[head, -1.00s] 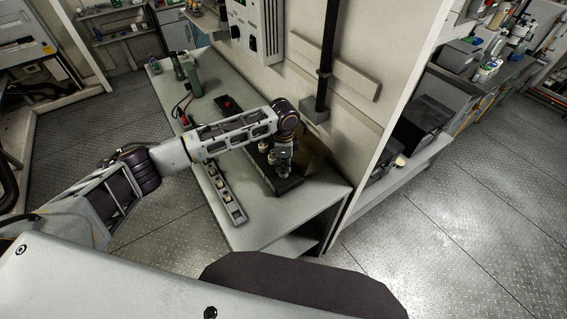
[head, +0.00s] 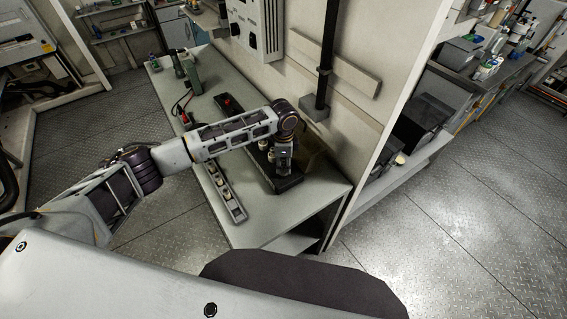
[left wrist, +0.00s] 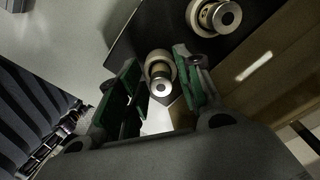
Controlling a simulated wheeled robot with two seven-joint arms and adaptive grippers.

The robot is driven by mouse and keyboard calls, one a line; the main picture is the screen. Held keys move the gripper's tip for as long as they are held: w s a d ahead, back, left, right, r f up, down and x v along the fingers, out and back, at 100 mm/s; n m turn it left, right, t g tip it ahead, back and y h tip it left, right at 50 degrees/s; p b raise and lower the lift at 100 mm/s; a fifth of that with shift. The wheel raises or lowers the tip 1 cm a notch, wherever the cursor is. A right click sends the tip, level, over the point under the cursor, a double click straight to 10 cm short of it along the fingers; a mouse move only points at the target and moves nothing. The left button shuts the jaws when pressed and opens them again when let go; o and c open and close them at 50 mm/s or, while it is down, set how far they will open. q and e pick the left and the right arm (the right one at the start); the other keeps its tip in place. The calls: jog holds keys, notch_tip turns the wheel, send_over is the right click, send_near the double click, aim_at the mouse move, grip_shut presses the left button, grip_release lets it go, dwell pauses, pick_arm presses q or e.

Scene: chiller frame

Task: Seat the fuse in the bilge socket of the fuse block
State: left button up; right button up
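The black fuse block (head: 287,184) lies on the bench under my left arm. My left gripper (head: 283,170) points down at its near end. In the left wrist view, a cream, metal-capped round piece (left wrist: 160,78), a fuse or a socket with a fuse, stands between the green pads of my left gripper (left wrist: 157,78). The pads look apart, with a gap beside the piece. A second similar piece (left wrist: 215,16) stands further up on the black block (left wrist: 176,28). I cannot read any label, so the bilge socket is not identifiable. My right gripper is out of view.
A grey rail (head: 232,205) with several pale fittings lies beside the block. A dark device with a red button (head: 228,101) and a green unit (head: 191,75) stand farther back. The wall and a black vertical pipe (head: 325,60) rise close on the right.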

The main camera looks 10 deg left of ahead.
pick_arm(q)
notch_tip(320, 180, up, 12)
dwell(1.1)
jog(key=shift+f, duration=0.1)
dwell(0.9)
